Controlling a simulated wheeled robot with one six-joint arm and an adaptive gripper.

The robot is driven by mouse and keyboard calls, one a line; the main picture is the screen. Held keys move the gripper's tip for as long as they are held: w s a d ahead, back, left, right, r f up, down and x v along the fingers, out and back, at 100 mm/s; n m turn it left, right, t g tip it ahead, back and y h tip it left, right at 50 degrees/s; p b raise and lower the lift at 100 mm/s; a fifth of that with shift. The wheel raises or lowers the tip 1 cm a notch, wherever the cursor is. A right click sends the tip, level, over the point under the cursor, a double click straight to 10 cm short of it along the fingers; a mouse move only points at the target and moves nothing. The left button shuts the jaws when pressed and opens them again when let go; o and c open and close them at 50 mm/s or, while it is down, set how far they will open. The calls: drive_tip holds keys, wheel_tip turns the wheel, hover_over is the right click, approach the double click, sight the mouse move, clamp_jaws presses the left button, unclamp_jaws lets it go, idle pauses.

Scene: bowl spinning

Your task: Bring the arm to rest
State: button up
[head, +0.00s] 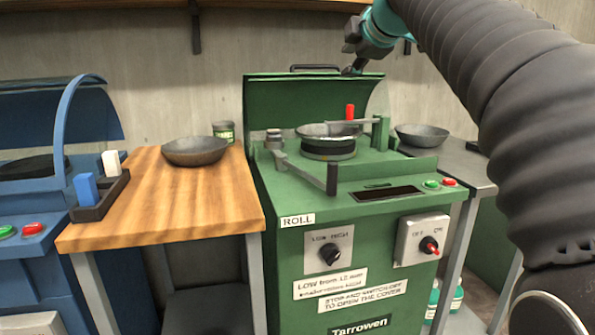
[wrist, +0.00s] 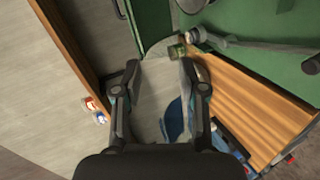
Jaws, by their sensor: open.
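My gripper (wrist: 160,70) is open and empty in the wrist view, its two fingers apart with floor, wall and bench edges showing beyond them. In the head view my gripper (head: 356,67) is small and high, by the top right of the raised green cover (head: 300,105). My dark sleeved arm runs down the right side. The green machine (head: 345,265) stands below, with a grey bowl (head: 312,131) on its round chuck. A roller arm with a red handle (head: 350,112) lies over the bowl. A black-handled lever (head: 332,178) sticks out in front.
A wooden bench (head: 160,215) at left holds a dark bowl (head: 195,151), a green tin (head: 224,131) and a tray (head: 100,197) with blue and white blocks. Another bowl (head: 422,135) sits on the right bench. A blue machine (head: 30,190) stands far left. A shelf (head: 150,4) runs along the wall.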

drive_tip(key=s+d+f+m+g+h, duration=0.1)
drive_tip(key=s+f+m+g, duration=0.1)
drive_tip(key=s+f+m, duration=0.4)
drive_tip(key=s+d+f+m+g+h, duration=0.1)
drive_tip(key=s+f+m, duration=0.5)
drive_tip(key=s+f, duration=1)
drive_tip(key=s+d+f+m+g+h, duration=0.1)
drive_tip(key=s+d+f+m+g, duration=0.2)
drive_tip(key=f, duration=1.8)
drive_tip(key=s+m+g, duration=0.1)
drive_tip(key=s+m, duration=0.3)
drive_tip(key=s, duration=0.5)
